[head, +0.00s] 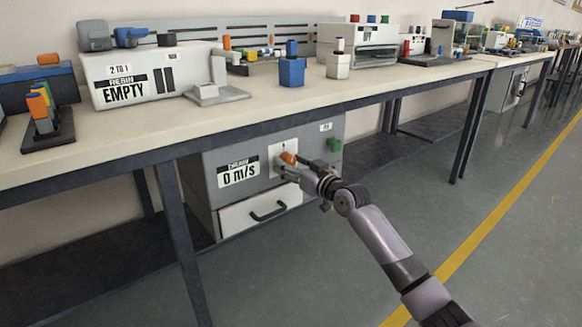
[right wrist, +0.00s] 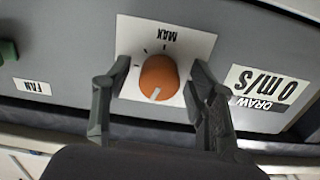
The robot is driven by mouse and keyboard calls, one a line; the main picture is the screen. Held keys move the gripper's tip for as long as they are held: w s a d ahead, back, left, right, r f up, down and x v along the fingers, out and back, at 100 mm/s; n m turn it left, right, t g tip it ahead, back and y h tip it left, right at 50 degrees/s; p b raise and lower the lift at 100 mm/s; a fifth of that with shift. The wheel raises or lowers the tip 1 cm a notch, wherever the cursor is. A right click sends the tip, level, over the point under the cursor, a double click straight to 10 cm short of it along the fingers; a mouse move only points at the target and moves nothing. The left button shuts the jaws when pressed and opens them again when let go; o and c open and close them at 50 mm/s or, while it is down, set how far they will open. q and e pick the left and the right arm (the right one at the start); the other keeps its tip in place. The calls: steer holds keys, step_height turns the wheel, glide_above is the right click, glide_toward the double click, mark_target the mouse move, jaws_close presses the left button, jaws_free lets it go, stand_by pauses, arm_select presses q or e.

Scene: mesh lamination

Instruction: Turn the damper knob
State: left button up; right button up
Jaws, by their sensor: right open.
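The orange damper knob (head: 289,158) sits on a white dial plate on the front of a grey cabinet under the bench. In the right wrist view the knob (right wrist: 159,78) lies between the two fingers of my right gripper (right wrist: 158,85), which is open with a gap on each side. A white mark on the knob points toward the bottom of that view, away from the MAX label. In the head view my right gripper (head: 292,169) is at the knob. My left gripper is not in view.
The cabinet's display (head: 238,173) reads 0 m/s. A green switch (head: 334,145) labelled FAN is right of the knob, and a drawer (head: 262,208) is below. The bench top (head: 340,92) overhangs the cabinet, with a table leg (head: 182,240) at left. Floor on the right is clear.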

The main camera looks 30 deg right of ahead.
steer(key=shift+w, duration=0.1)
steer(key=shift+c, duration=0.3)
steer(key=c, duration=1.1)
